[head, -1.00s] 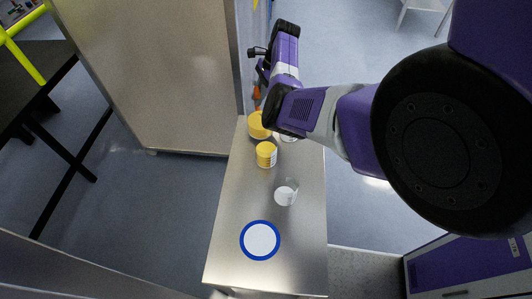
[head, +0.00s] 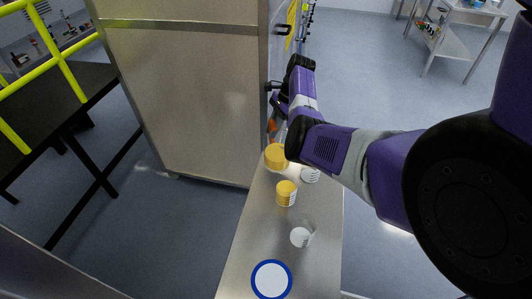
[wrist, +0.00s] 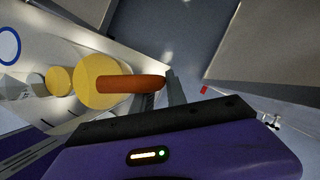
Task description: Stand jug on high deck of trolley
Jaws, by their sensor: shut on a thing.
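My gripper (wrist: 163,92) is shut on an orange-brown, handle-like piece (wrist: 125,83). In the wrist view this piece lies across a large yellow round thing (wrist: 88,66); I cannot tell if the two are joined. In the head view my arm mostly hides the gripper, and a bit of orange (head: 272,126) shows beside it, above the large yellow thing (head: 277,157) at the bench's far end. I cannot make out a full jug shape. A metal trolley-like stand (head: 450,44) with an upper and a lower deck is at the top right, across the floor.
The steel bench (head: 255,225) also bears a small yellow tub (head: 286,193), a white tub (head: 310,174), a clear beaker (head: 301,237) and a blue-rimmed white disc (head: 272,280). A tall steel cabinet (head: 185,90) stands left of it. Open blue floor (head: 375,85) lies right.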

